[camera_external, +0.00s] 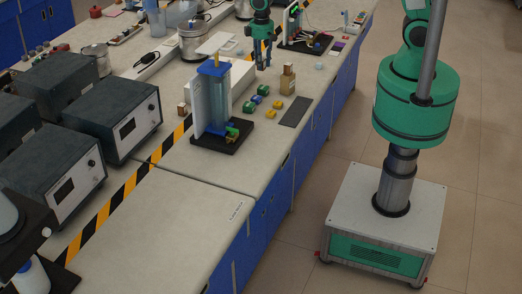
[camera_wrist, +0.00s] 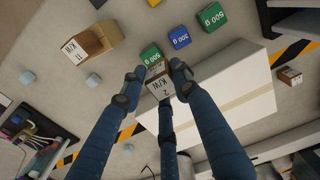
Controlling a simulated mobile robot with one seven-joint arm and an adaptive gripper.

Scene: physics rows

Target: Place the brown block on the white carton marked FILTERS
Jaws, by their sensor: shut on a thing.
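My gripper (camera_external: 262,66) is over the far part of the bench, fingers pointing down. In the wrist view its fingers (camera_wrist: 154,78) are shut on a small brown block (camera_wrist: 156,69) with a white label. The fingers partly cover the block, and it is too small to make out in the external view. A long white carton (camera_wrist: 228,92) lies beside and below the held block in the wrist view. In the external view the white carton (camera_external: 241,78) is partly hidden behind the blue-topped column. I cannot read a FILTERS mark on it.
Green weights (camera_wrist: 150,53) and a blue weight (camera_wrist: 180,38) lie near the carton. A larger brown block (camera_wrist: 90,42) stands beside them; another small brown block (camera_wrist: 290,76) is past the carton. The blue-topped column (camera_external: 215,100) stands near the carton.

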